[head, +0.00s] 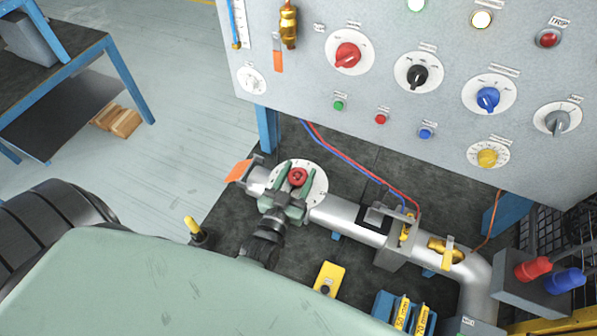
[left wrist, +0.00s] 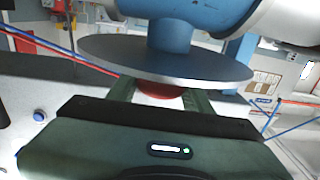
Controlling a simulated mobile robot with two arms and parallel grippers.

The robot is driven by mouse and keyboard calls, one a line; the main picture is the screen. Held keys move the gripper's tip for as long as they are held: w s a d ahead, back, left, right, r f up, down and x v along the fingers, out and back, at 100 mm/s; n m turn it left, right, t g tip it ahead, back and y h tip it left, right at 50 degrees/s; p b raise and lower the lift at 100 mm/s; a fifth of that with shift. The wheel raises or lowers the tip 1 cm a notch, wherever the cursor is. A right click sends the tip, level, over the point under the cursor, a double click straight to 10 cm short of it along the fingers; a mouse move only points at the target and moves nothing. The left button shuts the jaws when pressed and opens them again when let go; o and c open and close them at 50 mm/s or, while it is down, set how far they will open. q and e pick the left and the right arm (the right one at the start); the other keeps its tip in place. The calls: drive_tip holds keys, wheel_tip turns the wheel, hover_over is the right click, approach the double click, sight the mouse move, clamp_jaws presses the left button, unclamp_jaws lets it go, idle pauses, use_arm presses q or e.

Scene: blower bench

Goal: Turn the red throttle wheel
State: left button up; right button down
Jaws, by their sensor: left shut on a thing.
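The red throttle wheel (head: 297,177) sits on a round white dial plate (head: 316,179) on top of the silver pipe. My left gripper (head: 293,187) has its two green fingers on either side of the wheel and is shut on it. In the left wrist view the wheel (left wrist: 158,90) shows as a red strip between the fingers (left wrist: 160,98), close against the grey disc (left wrist: 165,60). The fingers partly hide the wheel there. My right gripper is not in view.
The panel (head: 310,80) with several coloured knobs and buttons rises behind the pipe (head: 345,222). An orange flag (head: 238,171) is at the pipe's left end. A yellow-handled lever (head: 192,227) and a yellow box (head: 329,278) stand on the dark bench nearer me.

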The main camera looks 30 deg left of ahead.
sight(294, 184)
use_arm(q)
drive_tip(key=shift+r+y, duration=0.1)
drive_tip(key=shift+y, duration=0.3)
drive_tip(key=o, duration=1.4)
drive_tip(key=shift+s+f, duration=0.2)
drive_tip(key=shift+s, duration=0.05)
drive_tip(key=s, duration=0.2)
drive_tip(key=s+b, duration=0.1)
drive_tip(key=s, duration=0.1)
drive_tip(key=s+d+b, duration=0.1)
drive_tip(key=s, duration=0.1)
drive_tip(key=shift+s, duration=0.15)
drive_tip(key=shift+s+r+b, duration=0.15)
drive_tip(key=shift+s+b, duration=0.15)
drive_tip(key=shift+s, duration=0.15)
